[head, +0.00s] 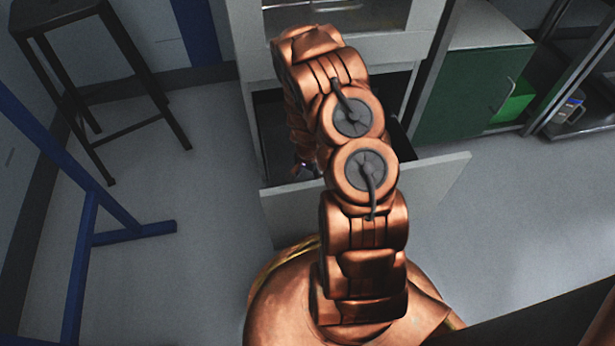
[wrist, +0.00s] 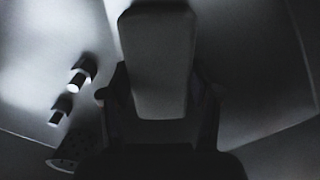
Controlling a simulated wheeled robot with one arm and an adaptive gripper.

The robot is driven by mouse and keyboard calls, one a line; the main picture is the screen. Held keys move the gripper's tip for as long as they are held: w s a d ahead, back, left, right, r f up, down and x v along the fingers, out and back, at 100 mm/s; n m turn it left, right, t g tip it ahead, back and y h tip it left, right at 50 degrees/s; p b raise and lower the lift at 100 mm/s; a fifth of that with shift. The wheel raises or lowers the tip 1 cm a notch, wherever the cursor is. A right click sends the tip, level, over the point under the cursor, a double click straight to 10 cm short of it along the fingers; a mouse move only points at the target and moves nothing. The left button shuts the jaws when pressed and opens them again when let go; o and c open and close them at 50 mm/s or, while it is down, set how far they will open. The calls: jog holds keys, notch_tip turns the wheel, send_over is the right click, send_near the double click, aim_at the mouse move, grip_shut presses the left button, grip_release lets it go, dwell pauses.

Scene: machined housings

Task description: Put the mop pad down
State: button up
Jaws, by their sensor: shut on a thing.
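In the wrist view a pale grey, rounded block, which I take as the mop pad (wrist: 158,50), stands out between the two dark fingers of my gripper (wrist: 160,92). My gripper is shut on it. In the head view my copper arm reaches down into an open drawer (head: 430,190) of a white cabinet. There the arm hides most of my gripper and the pad. The wrist picture is dark, and I cannot tell whether the pad touches the drawer floor.
Small dark and pale cylinders (wrist: 82,72) lie left of the pad in the wrist view. A perforated dark piece (wrist: 68,152) is below them. A green cabinet (head: 465,95) stands right of the drawer. A dark stool (head: 95,80) and blue frame (head: 88,230) are left. Floor between is clear.

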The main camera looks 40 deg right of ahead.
jog(key=o, duration=1.3)
jog(key=shift+f, duration=0.1)
